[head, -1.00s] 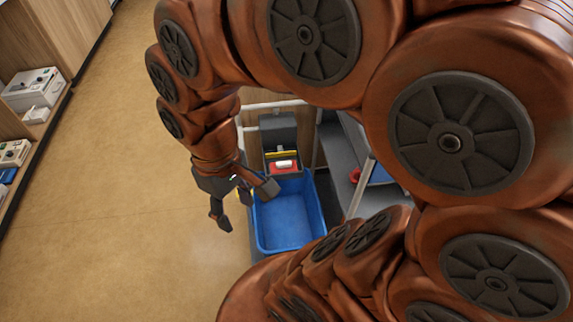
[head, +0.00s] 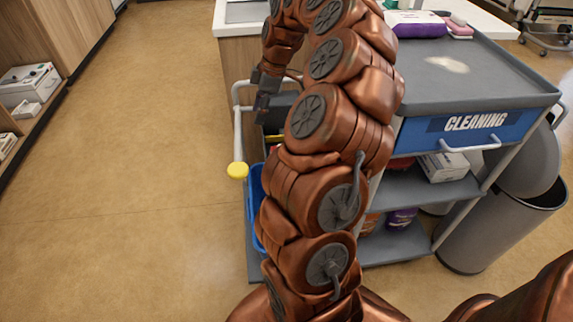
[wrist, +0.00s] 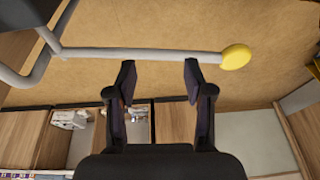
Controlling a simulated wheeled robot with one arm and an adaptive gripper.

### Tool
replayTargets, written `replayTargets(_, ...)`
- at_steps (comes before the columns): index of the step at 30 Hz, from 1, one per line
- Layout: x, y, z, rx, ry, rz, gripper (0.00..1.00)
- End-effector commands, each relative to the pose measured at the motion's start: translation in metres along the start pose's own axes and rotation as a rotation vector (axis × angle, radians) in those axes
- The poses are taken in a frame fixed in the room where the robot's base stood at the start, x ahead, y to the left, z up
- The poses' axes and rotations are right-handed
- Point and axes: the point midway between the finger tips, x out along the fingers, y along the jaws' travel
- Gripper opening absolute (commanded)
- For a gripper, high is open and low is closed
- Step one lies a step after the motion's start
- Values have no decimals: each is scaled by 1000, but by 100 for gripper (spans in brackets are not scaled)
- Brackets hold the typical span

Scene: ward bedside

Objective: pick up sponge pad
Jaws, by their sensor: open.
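A small pink pad (head: 459,29), which looks like the sponge pad, lies on the grey top of the cleaning cart (head: 490,75) near its far edge. It is right of a purple pack (head: 420,28) with a white top. My gripper (head: 262,104) is at the cart's left end by the push handle, well left of the pad and partly hidden by my arm. In the wrist view, my gripper (wrist: 160,70) is open, with two dark fingers apart and nothing between them. The pad does not show there.
The cart's white handle (wrist: 140,54) with a yellow knob (head: 237,170) is close to my gripper. A blue bin (head: 256,215) is mostly behind my arm. A pale patch (head: 445,63) marks the cart top. A grey waste bin (head: 500,220) stands right. The floor at left is clear.

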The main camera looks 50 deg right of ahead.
Motion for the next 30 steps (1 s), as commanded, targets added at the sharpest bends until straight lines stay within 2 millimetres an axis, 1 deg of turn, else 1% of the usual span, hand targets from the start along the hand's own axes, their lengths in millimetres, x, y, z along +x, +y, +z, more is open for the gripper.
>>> replayTargets(1,21,14,29,3,2,8,52)
replayTargets(3,32,27,60,-2,-1,20,52)
replayTargets(6,44,37,93,-11,-8,29,52)
replayTargets(9,49,43,114,-14,-12,37,52)
replayTargets(13,57,45,123,-17,-14,38,52)
replayTargets(18,73,45,123,-19,-15,37,52)
replayTargets(23,82,44,123,-19,-15,37,52)
replayTargets(26,92,43,126,-19,-15,35,52)
replayTargets(30,111,42,130,-19,-15,38,52)
